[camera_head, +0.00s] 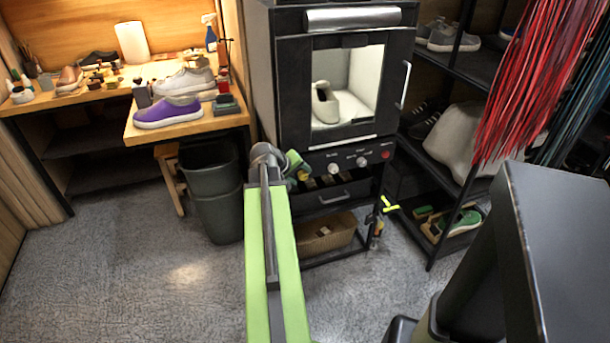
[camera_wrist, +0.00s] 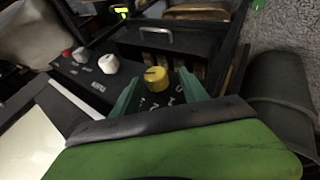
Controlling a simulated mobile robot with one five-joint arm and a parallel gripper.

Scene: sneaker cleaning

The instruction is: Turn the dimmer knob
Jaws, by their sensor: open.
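A yellow knob (camera_wrist: 156,79) with ridged sides sits on the dark control panel (camera_wrist: 92,88) below the lit booth. In the wrist view it lies between the two green fingers of my gripper (camera_wrist: 158,84), which are spread apart with a gap on both sides. I cannot tell whether a finger touches it. In the head view my gripper (camera_head: 297,166) is at the left end of the panel, and the yellow knob (camera_head: 303,175) shows just beside it, partly hidden. The labels on the panel are too small to read.
The booth (camera_head: 350,85) with a shoe inside is above. A drawer (camera_head: 335,195) is below. A grey bin (camera_head: 215,200) stands left, close to my arm.

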